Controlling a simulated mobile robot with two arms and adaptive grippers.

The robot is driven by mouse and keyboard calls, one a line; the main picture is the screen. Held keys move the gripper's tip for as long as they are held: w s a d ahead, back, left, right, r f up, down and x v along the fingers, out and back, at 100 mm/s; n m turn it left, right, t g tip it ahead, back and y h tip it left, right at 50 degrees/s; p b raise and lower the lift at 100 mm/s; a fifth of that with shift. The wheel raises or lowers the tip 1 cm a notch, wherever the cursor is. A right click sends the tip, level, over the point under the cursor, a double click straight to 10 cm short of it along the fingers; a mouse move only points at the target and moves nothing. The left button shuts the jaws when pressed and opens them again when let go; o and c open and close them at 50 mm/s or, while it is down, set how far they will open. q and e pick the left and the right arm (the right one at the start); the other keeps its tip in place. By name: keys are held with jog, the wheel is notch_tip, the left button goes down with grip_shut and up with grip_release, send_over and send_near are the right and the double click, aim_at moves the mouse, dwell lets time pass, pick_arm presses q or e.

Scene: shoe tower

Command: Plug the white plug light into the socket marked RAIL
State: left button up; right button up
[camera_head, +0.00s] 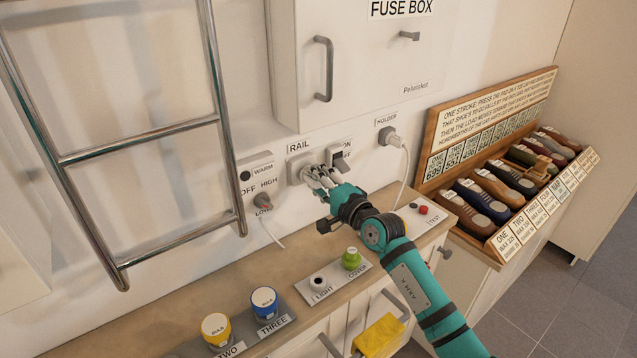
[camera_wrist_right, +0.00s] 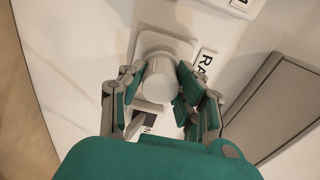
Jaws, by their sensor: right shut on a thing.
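The socket marked RAIL (camera_head: 297,170) is on the white wall below the fuse box. In the right wrist view its square white plate (camera_wrist_right: 181,47) shows behind the plug light. My right gripper (camera_head: 322,178) is at this socket, its fingers pointing at the wall. In the right wrist view the gripper (camera_wrist_right: 158,88) is shut on the white plug light (camera_wrist_right: 158,78), a round white body between its fingers. The plug light is in front of the plate and overlaps it. I cannot tell whether its pins are inside the socket. My left gripper is not in view.
A switch (camera_head: 341,155) marked ON sits right beside the socket. The HOLDER socket (camera_head: 389,136) has a plug and cord. A WARM dial (camera_head: 263,200) is left. A metal rail ladder (camera_head: 140,145) stands left. The counter below (camera_head: 215,288) carries bulbs and buttons.

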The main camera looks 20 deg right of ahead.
jog(key=shift+w+a, duration=0.15)
jog(key=shift+w, duration=0.25)
jog(key=o, duration=1.1)
jog(key=shift+c, duration=0.2)
jog(key=v, duration=1.2)
